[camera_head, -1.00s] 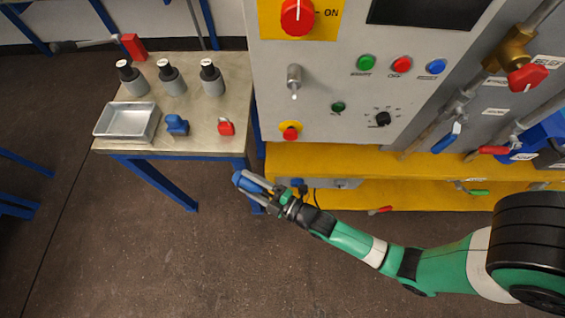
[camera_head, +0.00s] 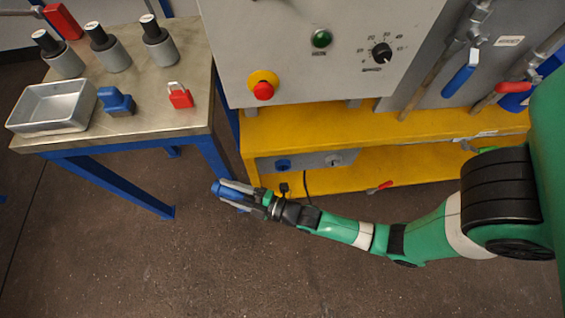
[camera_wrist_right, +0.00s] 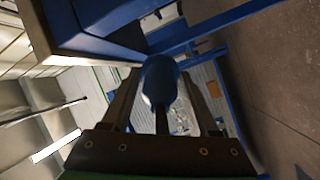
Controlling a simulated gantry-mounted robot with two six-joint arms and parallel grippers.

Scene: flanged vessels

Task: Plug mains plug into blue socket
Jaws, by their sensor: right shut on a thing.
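My right gripper (camera_head: 234,193) is shut on a blue plug (camera_head: 222,190), which points to the left, away from my arm. In the right wrist view the blue plug (camera_wrist_right: 160,77) sits between the two fingers, with a dark cable or stem running back toward the palm. The blue socket (camera_head: 283,164) is on a low grey panel under the yellow shelf, up and to the right of the plug. The plug is apart from the socket. The plug's contact end is not clearly seen. My left gripper is not in view.
A metal-topped bench (camera_head: 150,110) with blue legs stands at left, holding a tray (camera_head: 50,107), a blue block-like part (camera_head: 116,101), a red padlock (camera_head: 180,96) and grey cylinders. The yellow frame (camera_head: 330,125) overhangs the socket panel (camera_head: 308,161). A black cable (camera_head: 307,181) hangs below it.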

